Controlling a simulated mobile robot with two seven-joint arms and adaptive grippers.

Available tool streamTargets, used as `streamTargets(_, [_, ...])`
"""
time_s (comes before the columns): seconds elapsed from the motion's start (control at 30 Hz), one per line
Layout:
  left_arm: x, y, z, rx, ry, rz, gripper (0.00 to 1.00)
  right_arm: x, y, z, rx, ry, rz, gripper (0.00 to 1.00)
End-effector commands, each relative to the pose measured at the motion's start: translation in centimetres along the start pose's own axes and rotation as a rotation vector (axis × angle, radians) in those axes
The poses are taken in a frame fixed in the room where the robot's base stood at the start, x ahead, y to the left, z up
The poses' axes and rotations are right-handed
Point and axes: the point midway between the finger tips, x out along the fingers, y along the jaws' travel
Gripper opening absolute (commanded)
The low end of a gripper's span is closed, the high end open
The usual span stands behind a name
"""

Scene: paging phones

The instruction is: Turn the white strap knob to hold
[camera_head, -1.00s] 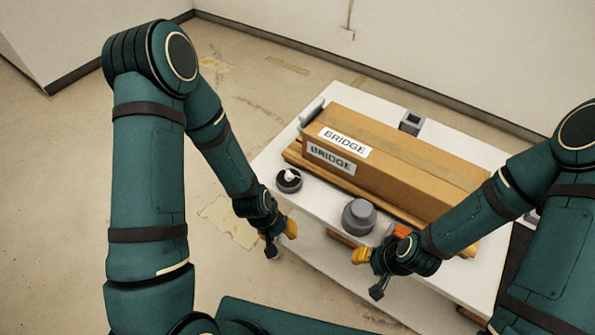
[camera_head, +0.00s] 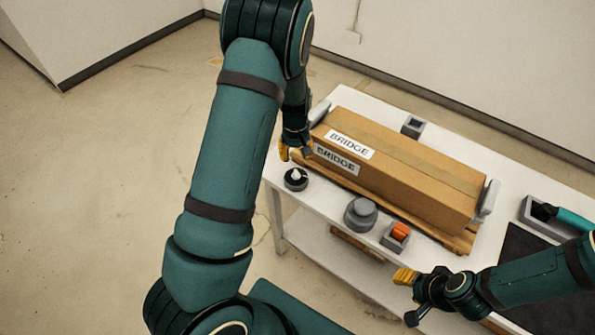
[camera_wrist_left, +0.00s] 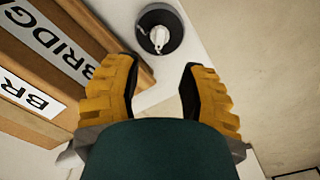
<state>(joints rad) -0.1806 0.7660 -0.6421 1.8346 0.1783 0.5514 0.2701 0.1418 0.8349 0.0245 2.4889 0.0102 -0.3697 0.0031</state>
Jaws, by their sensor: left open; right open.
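The white strap knob (camera_head: 296,174) sits on a round black base at the table's left front corner. In the left wrist view the white knob (camera_wrist_left: 158,36) stands on its black disc, beyond the fingertips and between their lines. My left gripper (camera_head: 294,152) is open and empty, above and behind the knob beside the box's left end. Its yellow fingers also show in the left wrist view (camera_wrist_left: 158,85), well apart. My right gripper (camera_head: 408,295) is open and empty, in front of the table's front edge. Any marking for hold is too small to see.
A long cardboard box (camera_head: 400,165) marked BRIDGE lies on a wooden board on the white table (camera_head: 335,203). A grey round knob (camera_head: 361,213) and an orange switch (camera_head: 398,235) stand along the front. A black mat (camera_head: 530,265) lies at the right.

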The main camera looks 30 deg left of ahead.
Motion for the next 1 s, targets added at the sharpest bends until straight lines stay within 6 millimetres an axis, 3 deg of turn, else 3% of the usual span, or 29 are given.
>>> streamTargets(0.2, [4.5, -0.1, 0.1, 0.000, -0.003, -0.002, 0.41, 0.5, 0.2, 0.1, 0.000, 0.000, 0.001, 0.47])
streamTargets(0.4, [7.2, 0.0, 0.0, 0.000, -0.001, -0.001, 0.41, 0.8, 0.3, 0.1, 0.000, 0.000, 0.002, 0.47])
streamTargets(0.6, [8.4, 0.0, 0.0, 0.002, -0.001, 0.000, 0.41, 0.8, 0.3, 0.1, 0.000, 0.000, 0.002, 0.47])
streamTargets(0.9, [8.4, 0.0, 0.0, 0.001, 0.000, 0.001, 0.41, 0.8, 0.3, 0.1, 0.000, 0.000, 0.002, 0.47])
streamTargets(1.0, [8.4, 0.0, 0.0, 0.001, 0.000, 0.001, 0.06, 0.8, 0.3, 0.1, 0.000, 0.000, 0.002, 0.47])
